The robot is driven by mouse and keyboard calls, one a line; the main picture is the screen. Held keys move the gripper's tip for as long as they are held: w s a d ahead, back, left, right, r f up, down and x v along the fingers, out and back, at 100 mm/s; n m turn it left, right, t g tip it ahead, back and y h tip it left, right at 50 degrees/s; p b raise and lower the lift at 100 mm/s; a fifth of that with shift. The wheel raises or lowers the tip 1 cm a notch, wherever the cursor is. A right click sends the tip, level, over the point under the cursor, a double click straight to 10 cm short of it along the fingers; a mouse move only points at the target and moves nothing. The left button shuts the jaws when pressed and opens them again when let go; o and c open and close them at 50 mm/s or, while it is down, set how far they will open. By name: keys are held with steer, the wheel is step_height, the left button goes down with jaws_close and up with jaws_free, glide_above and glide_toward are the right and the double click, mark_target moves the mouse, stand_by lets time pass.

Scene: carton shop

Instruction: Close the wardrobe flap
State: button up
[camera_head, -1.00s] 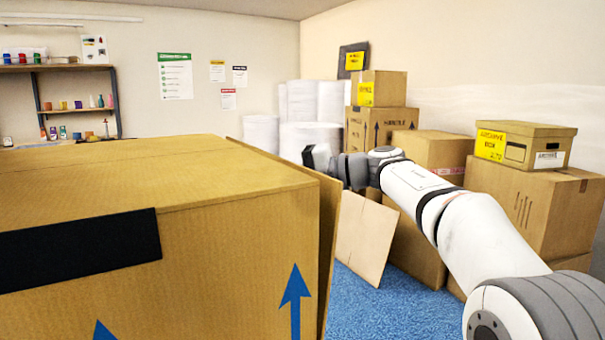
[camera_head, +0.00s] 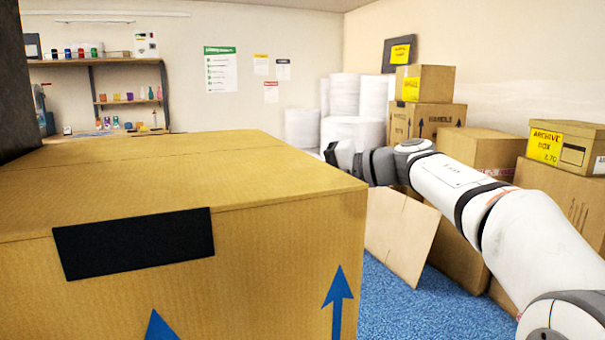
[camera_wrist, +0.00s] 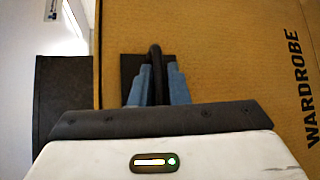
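The wardrobe carton (camera_head: 290,240) fills the lower left of the head view, with a black plate on its near face and blue arrows. No flap stands out from its right edge in that view; the side there is hidden. The wrist view shows a brown cardboard panel (camera_wrist: 220,50) printed WARDROBE close ahead, with a black plate and a black handle (camera_wrist: 155,70). My gripper (camera_wrist: 155,85) has its two blue-grey fingers on either side of this handle and looks shut on it. In the head view my gripper (camera_head: 333,153) is at the carton's far right, its fingertips hidden.
A flat cardboard sheet (camera_head: 400,235) leans behind the carton on the right. Stacked boxes (camera_head: 480,155) and an archive box (camera_head: 565,147) stand along the right wall. White rolls (camera_head: 350,110) are at the back. Blue floor (camera_head: 420,305) shows clear at the lower right.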

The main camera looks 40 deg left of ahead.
steer(key=shift+r, duration=0.1)
steer(key=shift+d, duration=0.1)
steer(key=v, duration=0.7)
steer(key=shift+d+p, duration=0.35)
steer(key=shift+p, duration=0.05)
steer(key=shift+w, duration=0.1)
